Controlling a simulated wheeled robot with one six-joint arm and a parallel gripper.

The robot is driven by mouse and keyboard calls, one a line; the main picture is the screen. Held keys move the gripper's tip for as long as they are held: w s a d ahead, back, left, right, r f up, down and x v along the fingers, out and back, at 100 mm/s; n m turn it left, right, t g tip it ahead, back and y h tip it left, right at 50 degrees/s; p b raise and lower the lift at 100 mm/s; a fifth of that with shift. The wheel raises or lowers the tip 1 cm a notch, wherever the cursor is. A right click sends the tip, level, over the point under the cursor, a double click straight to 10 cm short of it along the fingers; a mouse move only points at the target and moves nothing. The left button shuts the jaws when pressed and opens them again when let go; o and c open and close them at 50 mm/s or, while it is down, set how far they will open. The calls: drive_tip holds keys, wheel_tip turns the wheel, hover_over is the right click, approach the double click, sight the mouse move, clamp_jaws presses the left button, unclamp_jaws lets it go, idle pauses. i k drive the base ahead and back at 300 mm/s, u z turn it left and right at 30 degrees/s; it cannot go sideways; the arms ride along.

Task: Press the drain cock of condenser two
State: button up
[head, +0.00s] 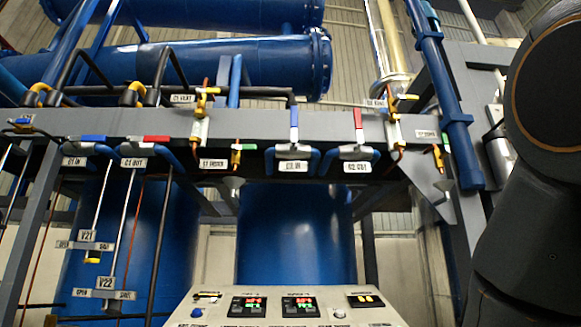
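The small yellow cock (438,157) at the right end of the grey beam sits beside a white label (426,134). The label's lettering is too small to read surely, but it seems to be the C2 drain. A similar yellow cock (237,158) hangs under the beam near the middle, beside the label that seems to read C1 drain (214,164). The C2 vent valve (393,125), with an orange-yellow handle, stands just left of the right-hand cock. My dark arm link fills the right edge, a little right of that cock. My gripper is not in view.
The grey beam (330,122) carries blue-handled and red-handled valves (294,125). A blue slanted pipe (440,95) passes close to the right-hand cock. A control panel (285,308) with lit displays stands below. Large blue vessels (290,235) are behind.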

sight(445, 140)
drive_tip(key=z, duration=2.45)
drive_tip(key=k, duration=0.55)
drive_tip(key=u, duration=1.45)
drive_tip(key=i, duration=0.5)
